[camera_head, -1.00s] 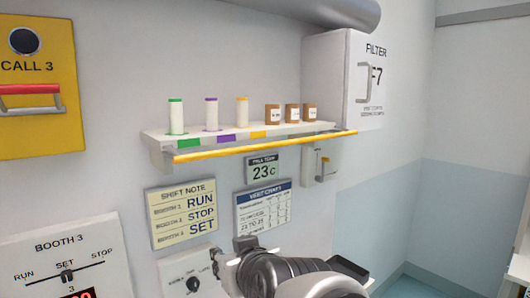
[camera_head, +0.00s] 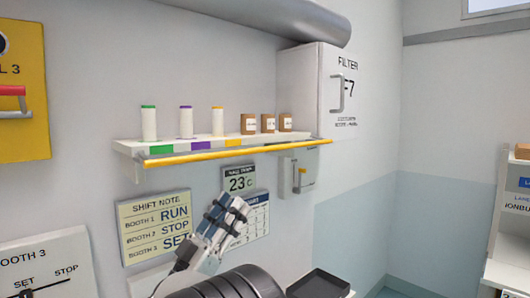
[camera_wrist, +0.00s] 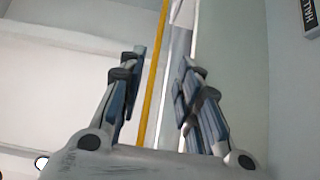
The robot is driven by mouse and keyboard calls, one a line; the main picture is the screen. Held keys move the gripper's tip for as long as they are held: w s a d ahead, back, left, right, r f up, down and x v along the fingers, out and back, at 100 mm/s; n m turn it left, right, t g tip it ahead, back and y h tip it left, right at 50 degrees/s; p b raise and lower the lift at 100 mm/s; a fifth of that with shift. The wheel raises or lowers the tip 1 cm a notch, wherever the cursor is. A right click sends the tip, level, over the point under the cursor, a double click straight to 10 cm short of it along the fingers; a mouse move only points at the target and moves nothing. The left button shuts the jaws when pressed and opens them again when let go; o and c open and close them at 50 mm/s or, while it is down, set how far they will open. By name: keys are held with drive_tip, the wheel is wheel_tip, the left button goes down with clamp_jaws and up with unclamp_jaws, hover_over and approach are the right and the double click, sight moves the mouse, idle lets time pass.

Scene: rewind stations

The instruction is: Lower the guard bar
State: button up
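The yellow guard bar (camera_head: 240,151) runs along the front edge of the white wall shelf (camera_head: 126,145) in the head view. In the wrist view the bar (camera_wrist: 154,85) runs up the picture, in line with the gap between the fingers. My gripper (camera_head: 232,203) is below the shelf, in front of the wall signs, and apart from the bar in the head view. In the wrist view my gripper (camera_wrist: 160,62) has its two fingers spread wide and holds nothing. Whether the bar lies between the fingers or beyond them I cannot tell.
Three white bottles (camera_head: 186,122) and three small brown boxes (camera_head: 268,124) stand on the shelf. A small lever box (camera_head: 299,173) hangs under its right end. A filter cabinet (camera_head: 322,85) is at right, a large pipe (camera_head: 270,18) above. A black tray (camera_head: 318,285) is low down.

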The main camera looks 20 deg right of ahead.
sight(271, 149)
drive_tip(key=p+x, duration=0.4)
drive_tip(key=x, duration=1.3)
drive_tip(key=shift+d+r, duration=0.15)
drive_tip(key=shift+r, duration=0.05)
clamp_jaws()
